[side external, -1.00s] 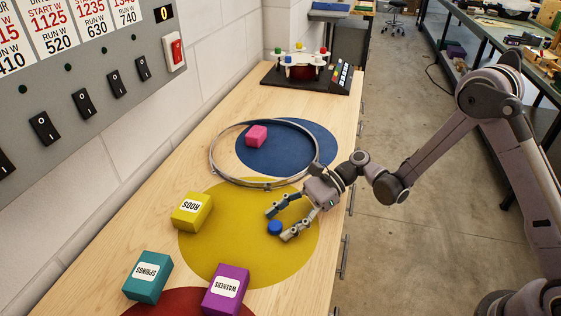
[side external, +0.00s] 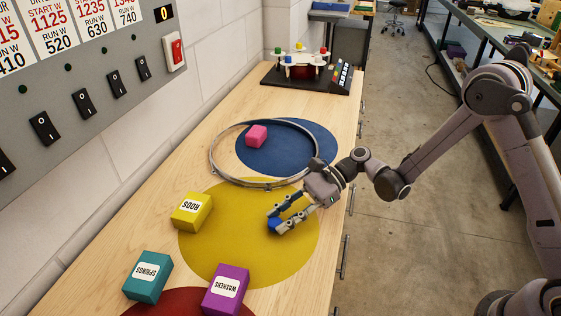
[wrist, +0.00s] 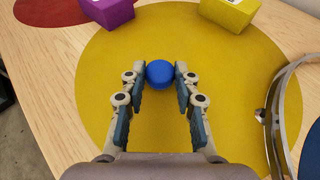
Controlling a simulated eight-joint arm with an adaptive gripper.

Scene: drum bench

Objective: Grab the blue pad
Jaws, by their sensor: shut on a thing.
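A small round blue object (side external: 273,223) is on the yellow circle of the bench, and it also shows in the wrist view (wrist: 159,72). My gripper (side external: 278,220) is shut on it, with one finger on each side near the tips, as the wrist view shows (wrist: 160,78). In the side view the fingers partly cover it. A large flat dark blue circle (side external: 310,155) lies farther back, partly under a metal hoop (side external: 213,163). A pink block (side external: 256,136) sits inside the hoop.
A yellow box (side external: 191,211) is left of my gripper. A teal box (side external: 147,277) and a purple box (side external: 226,289) stand at the front. A black stand with coloured knobs (side external: 305,77) is at the back. A switch panel (side external: 85,75) lines the left wall.

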